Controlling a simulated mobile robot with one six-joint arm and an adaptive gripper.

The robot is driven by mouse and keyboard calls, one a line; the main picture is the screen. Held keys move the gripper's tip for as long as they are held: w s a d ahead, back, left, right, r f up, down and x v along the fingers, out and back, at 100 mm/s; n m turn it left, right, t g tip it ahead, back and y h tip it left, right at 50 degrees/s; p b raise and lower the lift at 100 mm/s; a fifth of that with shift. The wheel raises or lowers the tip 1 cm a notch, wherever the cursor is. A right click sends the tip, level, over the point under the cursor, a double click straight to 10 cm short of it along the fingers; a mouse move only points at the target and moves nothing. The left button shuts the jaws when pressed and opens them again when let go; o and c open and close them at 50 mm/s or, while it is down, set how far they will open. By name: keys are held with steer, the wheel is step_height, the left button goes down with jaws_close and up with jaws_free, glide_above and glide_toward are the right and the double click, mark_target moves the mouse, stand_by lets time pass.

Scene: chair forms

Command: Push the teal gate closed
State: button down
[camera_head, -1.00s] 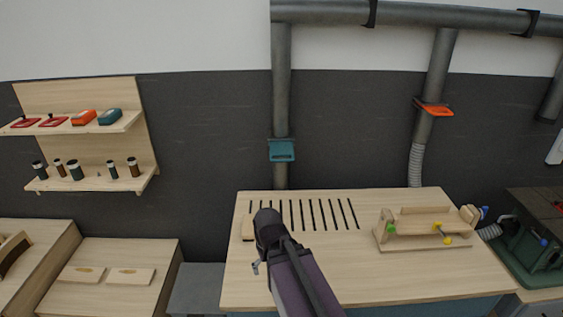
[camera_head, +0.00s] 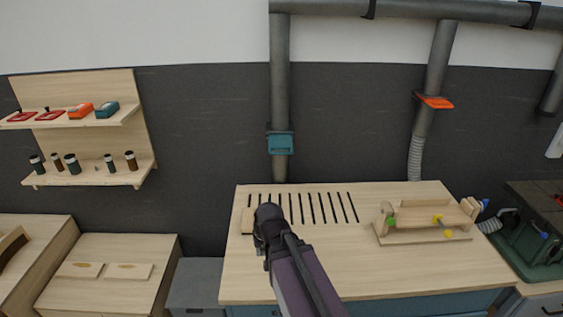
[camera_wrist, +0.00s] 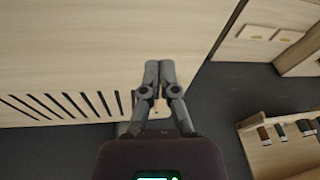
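The teal gate (camera_head: 281,143) sits on the left vertical grey pipe against the dark wall, just above the back edge of the workbench. Its slide position is too small to read. My gripper (camera_head: 266,262) hangs over the left part of the bench, in front of and below the gate, well apart from it. In the wrist view, the two fingers of my gripper (camera_wrist: 159,68) lie together, shut, with nothing seen between them. The teal gate is not in the wrist view.
The wooden workbench (camera_head: 420,275) has dark slots and a small wooden block (camera_head: 248,221) at its left. A wooden jig (camera_head: 425,238) stands at the right. An orange gate (camera_head: 436,102) is on another pipe. A wall shelf (camera_head: 88,177) holds bottles at left.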

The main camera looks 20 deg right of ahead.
steer(key=w+d+r+m+t+y+b, duration=0.1)
steer(key=w+d+r+m+t+b, duration=0.15)
steer(key=w+m+t+b, duration=0.85)
steer(key=w+d+r+m+t+h, duration=0.5)
steer(key=d+r+m+h, duration=0.2)
steer(key=d+m+h, duration=0.1)
steer(key=shift+d+r+m, duration=0.15)
steer(key=shift+d+m, duration=0.45)
steer(key=shift+d, duration=0.6)
steer(key=shift+w, duration=0.2)
steer(key=p+x, duration=0.2)
steer(key=x, duration=1.1)
steer(key=shift+w+r, duration=0.3)
steer(key=shift+r, duration=0.05)
steer(key=shift+d, duration=0.15)
